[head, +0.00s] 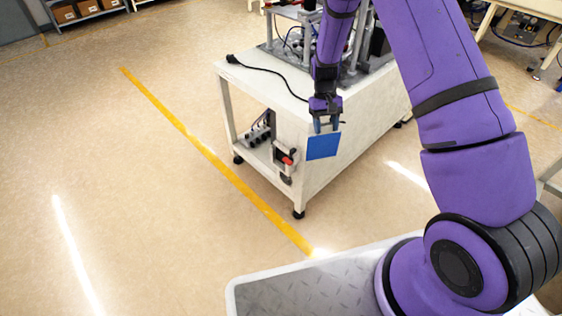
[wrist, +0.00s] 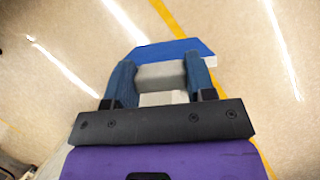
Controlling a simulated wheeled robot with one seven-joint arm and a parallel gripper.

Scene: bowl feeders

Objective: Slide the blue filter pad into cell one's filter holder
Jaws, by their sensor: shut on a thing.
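The blue filter pad (head: 322,146) is a flat square hanging below my gripper (head: 326,124) in the head view, in front of the white cart's side. My gripper is shut on the pad. In the wrist view the pad (wrist: 172,48) shows as a blue strip beyond the fingers (wrist: 160,82), with a pale grey block-like shape between them. The pad seems held clear of the floor. I cannot make out the filter holder for certain; a small grey unit with a red part (head: 287,160) sits on the cart's near end, left of the pad.
The white cart (head: 350,145) carries machinery and a black cable (head: 262,69) on its top, and fittings on its lower shelf (head: 257,150). A yellow floor line (head: 215,160) runs past its left. The floor to the left is clear. A shelf with boxes stands far back left.

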